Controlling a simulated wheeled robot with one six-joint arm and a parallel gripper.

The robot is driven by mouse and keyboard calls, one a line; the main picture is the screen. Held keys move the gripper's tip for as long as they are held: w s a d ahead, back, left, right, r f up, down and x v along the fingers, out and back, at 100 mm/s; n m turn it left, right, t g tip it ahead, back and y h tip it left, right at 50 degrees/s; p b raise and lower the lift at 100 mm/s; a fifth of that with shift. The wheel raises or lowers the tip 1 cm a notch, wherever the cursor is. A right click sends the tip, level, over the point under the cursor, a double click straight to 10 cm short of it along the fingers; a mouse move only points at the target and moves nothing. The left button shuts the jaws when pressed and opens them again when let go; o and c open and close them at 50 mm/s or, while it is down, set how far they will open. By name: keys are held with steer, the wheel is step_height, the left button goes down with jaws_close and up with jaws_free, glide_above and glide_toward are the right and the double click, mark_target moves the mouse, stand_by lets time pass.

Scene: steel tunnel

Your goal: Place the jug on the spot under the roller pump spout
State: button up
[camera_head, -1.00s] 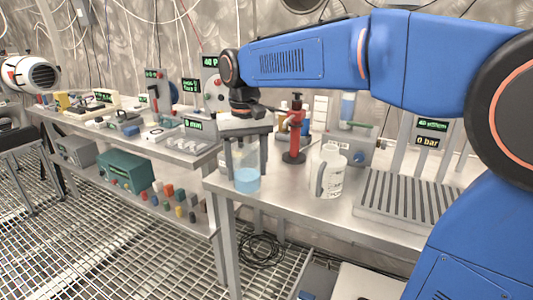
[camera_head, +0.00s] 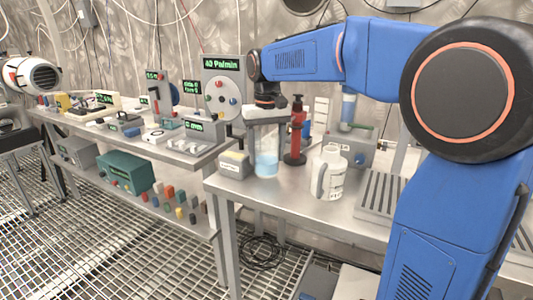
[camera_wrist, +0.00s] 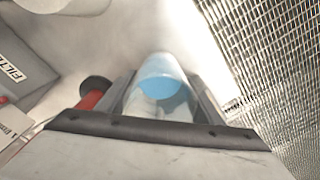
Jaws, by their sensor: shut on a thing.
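A clear jug (camera_head: 266,164) with blue liquid in its lower part is held upright between the fingers of my gripper (camera_head: 266,145). In the wrist view the jug (camera_wrist: 163,92) sits between the two fingers, its blue liquid showing. The jug is over the steel bench, close to a small grey box; I cannot tell whether its base touches the bench. A grey panel (camera_head: 222,85) with a green display and coloured round parts stands behind and left of it. I cannot make out a spout or a marked spot under it.
A red hand pump (camera_head: 297,130) stands just right of the jug. A white handled bottle (camera_head: 328,172) is further right, before a grey filter unit (camera_head: 354,150). The small grey box (camera_head: 234,164) is at the bench's left end. A slotted rack (camera_head: 379,194) lies right.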

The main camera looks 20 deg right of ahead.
steer(key=shift+s+f, duration=0.1)
steer(key=shift+f, duration=0.55)
steer(key=o, duration=1.1)
steer(key=shift+f, duration=0.1)
steer(key=shift+o, duration=0.2)
step_height(320, 180, up, 14)
steer(key=shift+f, duration=0.2)
